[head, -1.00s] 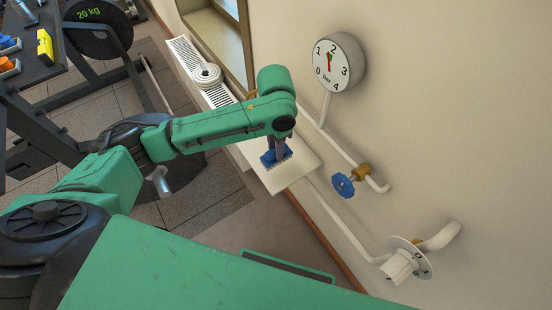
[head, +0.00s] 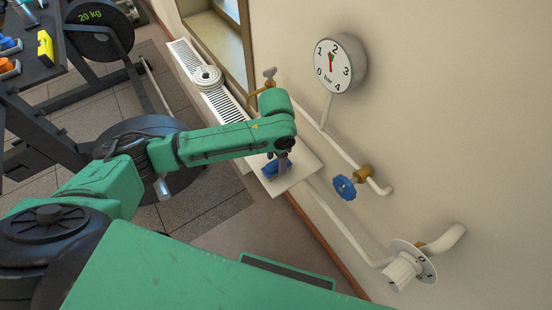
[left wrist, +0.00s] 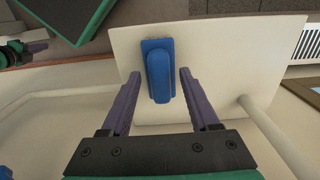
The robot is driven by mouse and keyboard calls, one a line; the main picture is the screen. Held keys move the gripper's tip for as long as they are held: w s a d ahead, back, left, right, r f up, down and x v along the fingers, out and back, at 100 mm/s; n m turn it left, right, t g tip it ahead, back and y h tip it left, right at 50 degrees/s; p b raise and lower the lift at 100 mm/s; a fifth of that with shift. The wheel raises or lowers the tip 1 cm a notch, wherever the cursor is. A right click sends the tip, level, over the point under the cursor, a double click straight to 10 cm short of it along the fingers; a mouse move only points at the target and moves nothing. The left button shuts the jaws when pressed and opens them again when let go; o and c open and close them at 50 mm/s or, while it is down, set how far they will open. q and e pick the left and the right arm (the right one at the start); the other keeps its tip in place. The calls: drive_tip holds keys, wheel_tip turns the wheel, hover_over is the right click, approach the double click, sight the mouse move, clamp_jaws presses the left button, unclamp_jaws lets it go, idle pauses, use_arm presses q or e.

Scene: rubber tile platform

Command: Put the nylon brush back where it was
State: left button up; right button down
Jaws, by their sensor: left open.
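The blue nylon brush (head: 277,169) lies on a white shelf (head: 298,178) against the wall. In the left wrist view the brush (left wrist: 158,70) shows its blue handle from above, on the pale shelf (left wrist: 215,45). My left gripper (head: 283,157) points down over the brush. In the left wrist view its two purple-grey fingers (left wrist: 159,76) stand apart on either side of the handle, with gaps between. The bristles are hidden under the brush. What looks like my right gripper (left wrist: 30,48) shows small at the left wrist view's left edge; its jaws are unclear.
A white radiator (head: 222,98) with a coiled white roll (head: 207,78) stands beside the shelf. A pressure gauge (head: 340,64), a blue valve wheel (head: 344,187) and a white knob (head: 403,272) sit on the wall with pipes. A weight rack (head: 45,110) stands at the left.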

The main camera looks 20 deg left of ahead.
sight(276, 162)
use_arm(q)
wheel_tip(276, 162, up, 12)
drive_tip(key=p, duration=0.2)
drive_tip(key=shift+r, duration=0.15)
